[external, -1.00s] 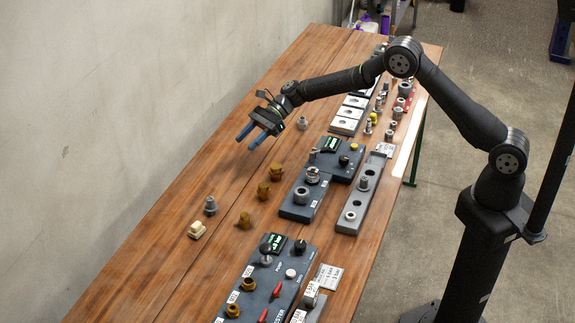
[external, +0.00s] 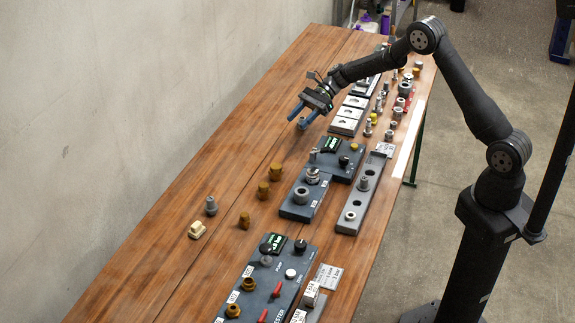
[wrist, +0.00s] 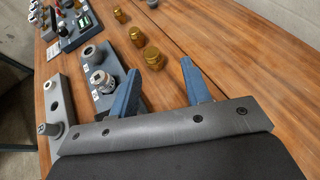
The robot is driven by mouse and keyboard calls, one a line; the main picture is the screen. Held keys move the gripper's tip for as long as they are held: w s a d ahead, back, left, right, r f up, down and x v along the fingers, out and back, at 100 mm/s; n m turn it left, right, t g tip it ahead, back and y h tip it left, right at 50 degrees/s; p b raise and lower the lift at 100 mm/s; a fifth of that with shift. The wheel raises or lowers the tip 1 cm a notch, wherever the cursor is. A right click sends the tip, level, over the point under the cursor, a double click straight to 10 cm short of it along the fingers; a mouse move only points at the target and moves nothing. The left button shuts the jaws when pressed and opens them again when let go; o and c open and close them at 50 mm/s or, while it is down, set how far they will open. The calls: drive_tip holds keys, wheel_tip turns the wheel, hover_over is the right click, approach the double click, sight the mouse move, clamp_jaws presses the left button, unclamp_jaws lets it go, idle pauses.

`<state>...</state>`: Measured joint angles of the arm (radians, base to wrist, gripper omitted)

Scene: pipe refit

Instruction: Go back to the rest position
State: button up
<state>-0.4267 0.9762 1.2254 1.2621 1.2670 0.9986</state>
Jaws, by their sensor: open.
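My gripper (external: 299,116) is open and empty in the external view. Its blue fingers hang above the table, left of the row of white-topped plates and beyond the middle panel. In the wrist view my gripper (wrist: 163,88) shows two blue fingers spread apart with nothing between them. A grey metal fitting that stood near the gripper earlier is not visible in the external view now; the gripper may hide it.
A grey panel (external: 298,207) with fittings and a long grey rack (external: 349,215) stand at the middle right. Several brass fittings (external: 263,190) stand left of the panel. The tester panel (external: 262,290) is at the front.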

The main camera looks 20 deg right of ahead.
drive_tip(key=d, duration=1)
drive_tip(key=shift+x, duration=2.45)
drive_tip(key=shift+w, duration=0.15)
drive_tip(key=d+r, duration=0.3)
drive_tip(key=d, duration=0.1)
drive_tip(key=a+f, duration=0.1)
drive_tip(key=a, duration=1.5)
drive_tip(key=shift+w, duration=0.35)
